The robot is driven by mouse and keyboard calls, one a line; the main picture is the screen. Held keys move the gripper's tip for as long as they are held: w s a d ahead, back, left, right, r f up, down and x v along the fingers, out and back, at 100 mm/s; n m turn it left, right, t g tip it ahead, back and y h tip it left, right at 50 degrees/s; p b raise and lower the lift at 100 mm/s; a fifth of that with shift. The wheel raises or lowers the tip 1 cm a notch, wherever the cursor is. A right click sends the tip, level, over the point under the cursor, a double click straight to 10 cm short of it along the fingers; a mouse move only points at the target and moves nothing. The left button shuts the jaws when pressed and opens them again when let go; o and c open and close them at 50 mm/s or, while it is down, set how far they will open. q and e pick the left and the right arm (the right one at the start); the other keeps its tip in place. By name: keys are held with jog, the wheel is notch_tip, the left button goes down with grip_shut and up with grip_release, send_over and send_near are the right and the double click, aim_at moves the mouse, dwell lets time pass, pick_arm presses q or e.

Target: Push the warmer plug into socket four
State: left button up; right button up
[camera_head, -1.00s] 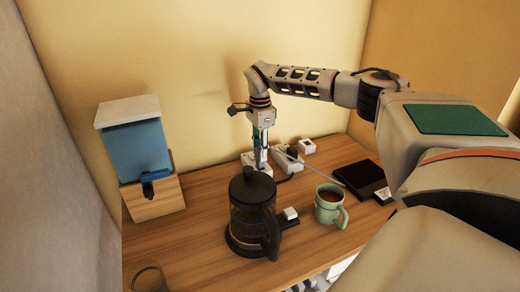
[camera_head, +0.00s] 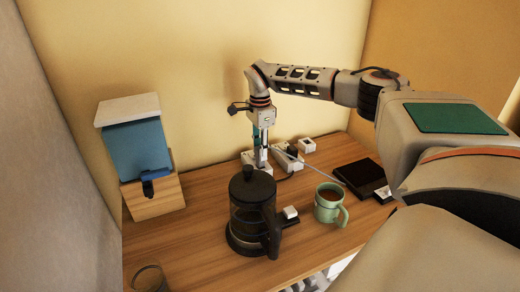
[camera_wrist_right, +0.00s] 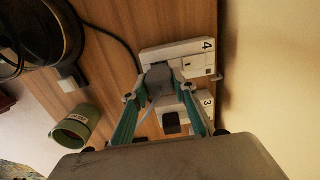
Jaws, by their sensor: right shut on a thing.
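My right gripper (camera_head: 261,163) points down at the white socket strip (camera_head: 287,160) behind the coffee pot. In the right wrist view its teal fingers (camera_wrist_right: 160,92) are shut on the grey warmer plug (camera_wrist_right: 158,76). The plug is over the near part of the block marked 4, which is socket four (camera_wrist_right: 196,59). The plug covers the socket's holes, and I cannot tell how deep it sits. A dark cable runs from the plug's side toward the warmer (camera_head: 243,243), under the dark glass coffee pot (camera_head: 250,212). My left gripper is not in view.
A dark plug (camera_wrist_right: 171,123) sits near the block marked 3 (camera_wrist_right: 205,101). A green mug (camera_head: 328,205) stands right of the pot, with a black flat box (camera_head: 360,177) behind. A blue-fronted dispenser (camera_head: 138,148) stands at left. The wall is close behind the strip.

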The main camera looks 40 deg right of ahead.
jog(key=shift+f, duration=1.7)
dwell(2.4)
jog(key=shift+s+f, duration=0.15)
jog(key=shift+f, duration=0.05)
dwell(0.8)
jog(key=o, duration=1.2)
jog(key=shift+c, duration=0.2)
jog(key=shift+r, duration=0.1)
jog(key=o, duration=0.5)
jog(key=shift+c, duration=0.2)
jog(key=shift+r, duration=3.5)
